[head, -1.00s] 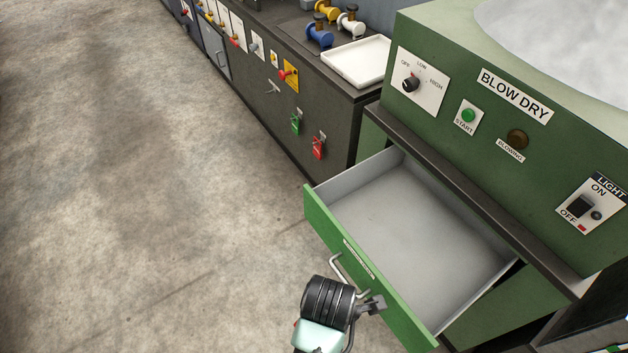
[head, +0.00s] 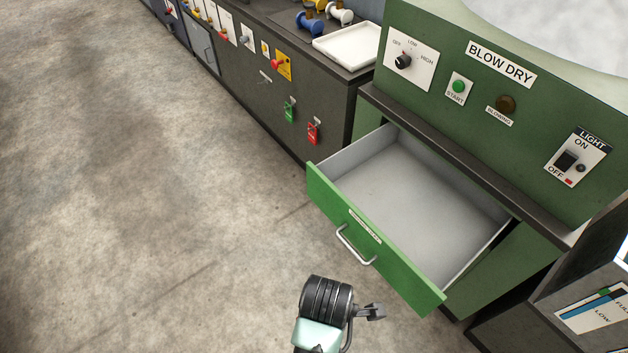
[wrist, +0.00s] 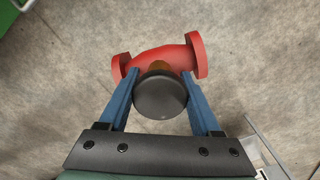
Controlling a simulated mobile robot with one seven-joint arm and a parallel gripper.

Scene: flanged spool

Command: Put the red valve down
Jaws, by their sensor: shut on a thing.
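The red valve (wrist: 172,62) is in the wrist view, with a round flange at each end, a brass-coloured neck and a dark round knob (wrist: 160,97). My gripper (wrist: 160,77) is shut on it, its two blue fingers on either side of the knob and neck. The valve hangs above the bare concrete floor. In the head view my arm shows at the bottom centre, in front of the open drawer; the valve cannot be seen there.
A green drawer (head: 372,240) stands open and empty below the blow dry panel (head: 480,95). A white tray (head: 347,45) lies on the dark counter, with blue (head: 311,22) and white (head: 340,13) valves behind it. The floor (head: 150,200) at left is clear.

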